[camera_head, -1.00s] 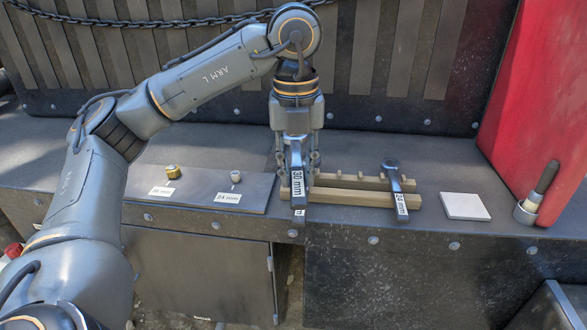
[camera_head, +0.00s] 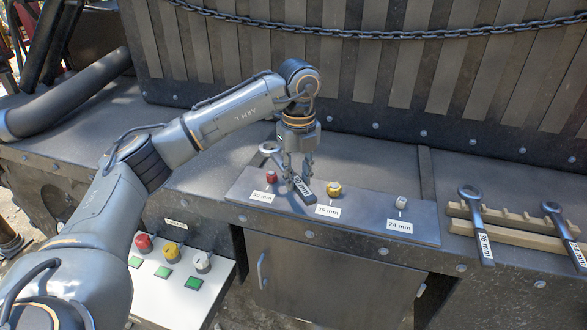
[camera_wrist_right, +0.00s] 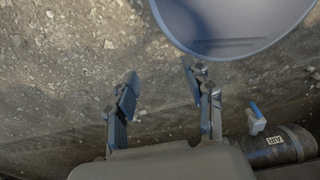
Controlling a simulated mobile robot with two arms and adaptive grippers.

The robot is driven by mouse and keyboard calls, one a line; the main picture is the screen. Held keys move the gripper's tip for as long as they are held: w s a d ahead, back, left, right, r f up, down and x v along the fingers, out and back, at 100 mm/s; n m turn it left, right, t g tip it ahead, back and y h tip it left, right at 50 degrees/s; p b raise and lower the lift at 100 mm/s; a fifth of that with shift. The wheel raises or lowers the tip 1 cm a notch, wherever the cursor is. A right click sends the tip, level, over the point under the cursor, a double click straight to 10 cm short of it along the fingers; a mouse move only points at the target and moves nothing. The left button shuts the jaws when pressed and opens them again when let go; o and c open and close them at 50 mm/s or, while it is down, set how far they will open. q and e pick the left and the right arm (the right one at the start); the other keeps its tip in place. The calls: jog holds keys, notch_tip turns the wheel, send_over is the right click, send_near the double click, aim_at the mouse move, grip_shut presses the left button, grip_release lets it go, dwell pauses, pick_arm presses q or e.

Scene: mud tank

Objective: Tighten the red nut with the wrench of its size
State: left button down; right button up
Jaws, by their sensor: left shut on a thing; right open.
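My left gripper (camera_head: 298,172) is shut on the dark 30 mm wrench (camera_head: 304,191) over the left part of the nut plate (camera_head: 365,223). The wrench's ring end points back and left, behind the red nut (camera_head: 271,176); the ring does not appear to be around it. The exact height of the wrench is unclear. The red nut stands by the 30 mm label, with the yellow nut (camera_head: 333,189) by 36 mm and the pale nut (camera_head: 401,203) by 24 mm. My right gripper (camera_wrist_right: 163,88) is open and empty above gravelly ground in the right wrist view.
The 36 mm wrench (camera_head: 475,222) and 24 mm wrench (camera_head: 566,237) lie across a wooden rack (camera_head: 510,231) at the right. A white panel (camera_head: 148,297) with coloured buttons stands below the ledge. A chain (camera_head: 400,34) hangs along the back wall.

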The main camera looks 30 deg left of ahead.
pick_arm(q)
jog(key=shift+a, duration=0.15)
jog(key=shift+w+d+f, duration=0.1)
jog(key=shift+d+f, duration=0.2)
jog(key=shift+d, duration=0.1)
jog(key=shift+f+b, duration=0.45)
jog(key=shift+b, duration=0.1)
jog(key=shift+a+f+b, duration=0.2)
jog(key=shift+f+b, duration=0.1)
jog(key=shift+f, duration=0.2)
jog(key=shift+d+f+b, duration=0.1)
jog(key=shift+f+b, duration=0.55)
jog(key=shift+f, duration=0.35)
jog(key=shift+f+b, duration=1.6)
jog(key=shift+f, duration=0.85)
pick_arm(e)
notch_tip(320, 180, down, 6)
jog(key=shift+d+f, duration=0.15)
jog(key=shift+d, duration=0.25)
jog(key=shift+w+a, duration=0.1)
jog(key=shift+a, duration=0.15)
